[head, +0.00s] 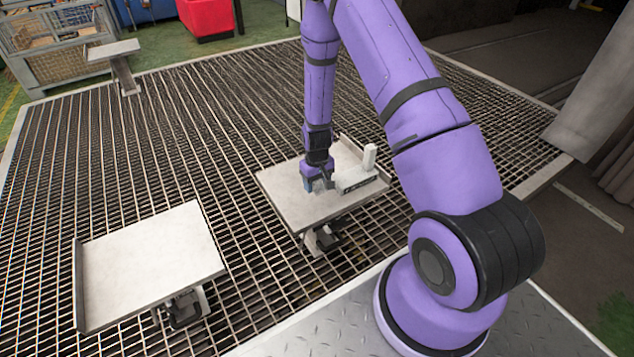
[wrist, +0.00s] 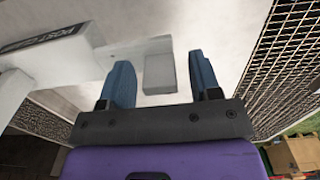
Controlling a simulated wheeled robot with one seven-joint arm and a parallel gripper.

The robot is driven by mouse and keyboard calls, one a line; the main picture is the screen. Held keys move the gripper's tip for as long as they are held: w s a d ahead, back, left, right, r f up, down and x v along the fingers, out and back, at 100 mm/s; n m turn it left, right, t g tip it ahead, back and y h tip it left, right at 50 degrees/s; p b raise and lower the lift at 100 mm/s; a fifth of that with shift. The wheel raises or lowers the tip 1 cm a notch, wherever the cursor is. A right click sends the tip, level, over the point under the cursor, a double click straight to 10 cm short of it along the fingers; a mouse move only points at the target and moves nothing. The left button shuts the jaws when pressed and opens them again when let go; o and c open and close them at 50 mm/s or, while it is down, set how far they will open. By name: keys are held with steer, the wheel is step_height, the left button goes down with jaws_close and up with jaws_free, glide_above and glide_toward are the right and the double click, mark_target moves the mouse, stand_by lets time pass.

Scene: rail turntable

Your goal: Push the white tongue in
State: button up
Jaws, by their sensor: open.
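A white fixture (head: 360,178) with an upright post and a dark label strip sits on the right-hand tray (head: 290,203). In the wrist view the fixture (wrist: 20,85) fills the left side, with part of its lettering showing. The white tongue (wrist: 159,74) sticks out from it as a thin bar ending in a pale block. My gripper (head: 318,184) is low over the tray, left of the fixture. In the wrist view my gripper (wrist: 159,62) is open, its blue fingers either side of the tongue's end block, with gaps visible. In the head view the tongue is too small to tell apart.
An empty tray (head: 150,262) stands at the lower left on the grating (head: 120,180). A small stand (head: 118,58) and a wire crate (head: 55,45) are at the back left, with a red bin (head: 207,17) behind. The right-hand tray has a raised edge at its back right.

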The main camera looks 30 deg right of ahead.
steer(key=shift+c, duration=0.4)
jaws_close()
steer(key=shift+d, duration=3.35)
steer(key=shift+o, duration=0.4)
jaws_free()
step_height(320, 180, up, 11)
steer(key=shift+f, duration=0.1)
